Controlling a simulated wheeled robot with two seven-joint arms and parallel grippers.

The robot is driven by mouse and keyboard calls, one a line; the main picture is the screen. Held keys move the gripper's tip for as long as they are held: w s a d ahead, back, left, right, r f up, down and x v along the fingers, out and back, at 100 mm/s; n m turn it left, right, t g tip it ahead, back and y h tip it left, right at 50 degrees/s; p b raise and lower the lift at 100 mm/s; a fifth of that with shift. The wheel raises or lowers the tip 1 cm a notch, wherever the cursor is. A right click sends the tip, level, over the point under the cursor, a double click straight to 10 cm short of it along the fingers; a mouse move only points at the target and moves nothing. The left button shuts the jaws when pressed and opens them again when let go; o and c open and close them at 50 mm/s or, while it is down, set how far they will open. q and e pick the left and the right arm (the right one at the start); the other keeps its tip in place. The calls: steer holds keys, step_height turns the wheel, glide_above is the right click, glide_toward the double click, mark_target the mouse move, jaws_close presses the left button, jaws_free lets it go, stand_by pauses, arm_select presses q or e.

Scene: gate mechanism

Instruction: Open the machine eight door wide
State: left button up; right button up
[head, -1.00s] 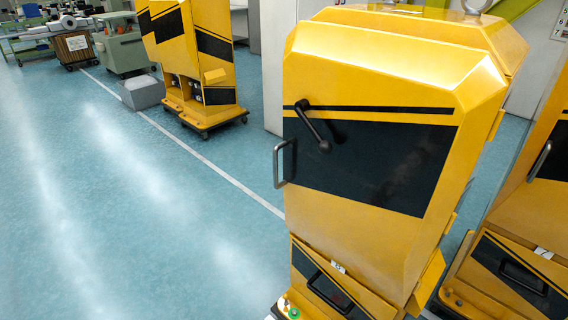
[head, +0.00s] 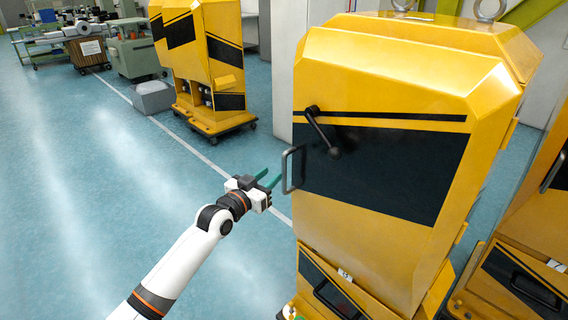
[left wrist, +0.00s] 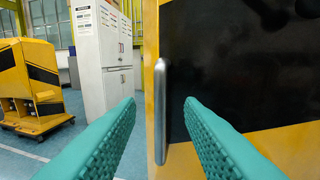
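The yellow machine door (head: 330,208) with its black panel stands closed in the head view. A grey bar handle (head: 287,170) is on its left edge, and a black lever (head: 323,132) slants down to the right above it. My left gripper (head: 268,179) is just left of the bar handle, with its green fingers apart and pointing at it. In the left wrist view the handle (left wrist: 160,110) stands upright between the two open green fingers, apart from both. Whether it is within their reach in depth is hard to tell. My right gripper is not in view.
Another yellow machine (head: 208,65) stands at the back left, beside a grey box (head: 153,97). A further yellow machine (head: 515,240) is close on the right. The blue floor left of the door is clear.

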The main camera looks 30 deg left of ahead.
mark_target(283, 166)
arm_select(q)
steer(key=w, duration=0.5)
steer(key=w+d, duration=0.1)
steer(key=w, duration=0.1)
steer(key=shift+w+d, duration=0.1)
steer(key=shift+w, duration=0.2)
steer(key=shift+c, duration=0.5)
jaws_close()
